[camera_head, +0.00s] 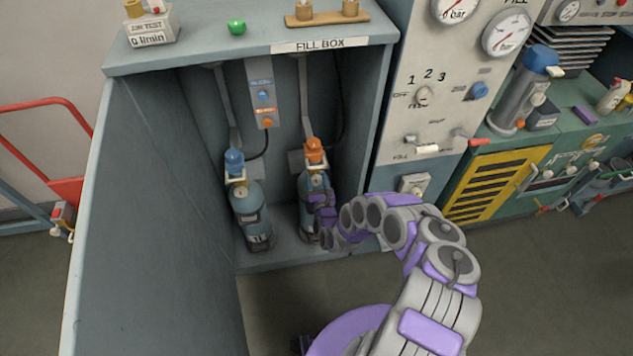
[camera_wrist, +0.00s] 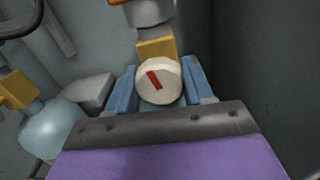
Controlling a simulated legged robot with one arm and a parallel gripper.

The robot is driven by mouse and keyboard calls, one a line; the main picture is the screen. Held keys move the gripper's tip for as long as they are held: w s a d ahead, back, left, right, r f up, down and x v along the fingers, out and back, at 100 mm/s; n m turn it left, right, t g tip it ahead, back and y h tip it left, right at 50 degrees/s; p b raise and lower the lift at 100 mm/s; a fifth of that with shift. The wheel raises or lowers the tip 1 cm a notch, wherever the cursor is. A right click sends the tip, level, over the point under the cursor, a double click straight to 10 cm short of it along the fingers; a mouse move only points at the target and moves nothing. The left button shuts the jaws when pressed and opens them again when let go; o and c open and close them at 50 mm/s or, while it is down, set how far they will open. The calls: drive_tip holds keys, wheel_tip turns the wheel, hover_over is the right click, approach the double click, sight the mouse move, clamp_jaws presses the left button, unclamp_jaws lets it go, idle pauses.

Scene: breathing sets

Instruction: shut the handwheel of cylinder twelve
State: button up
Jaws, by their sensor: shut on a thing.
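Two blue cylinders stand upright side by side in the fill box: a left one with a blue top (camera_head: 247,214) and a right one with an orange top (camera_head: 307,191). The left one's number label is too small to read surely; my gripper hides much of the right one's front. My gripper (camera_head: 322,208) is at the right cylinder.
The fill box's side wall (camera_head: 150,215) stands at left, and a gauge panel (camera_head: 432,110) is right of the box. Blue and orange controls (camera_head: 263,96) are on the box's back wall. A red hand truck (camera_head: 50,120) is at far left. The floor in front is clear.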

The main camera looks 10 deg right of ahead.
drive_tip(key=shift+s+f+m, duration=0.2)
drive_tip(key=shift+f+m, duration=0.2)
drive_tip(key=shift+m, duration=0.2)
drive_tip(key=o, duration=0.8)
drive_tip(key=shift+w, duration=0.1)
drive_tip(key=shift+o, duration=1.2)
drive_tip(key=shift+w+r, duration=0.1)
drive_tip(key=shift+r, duration=0.1)
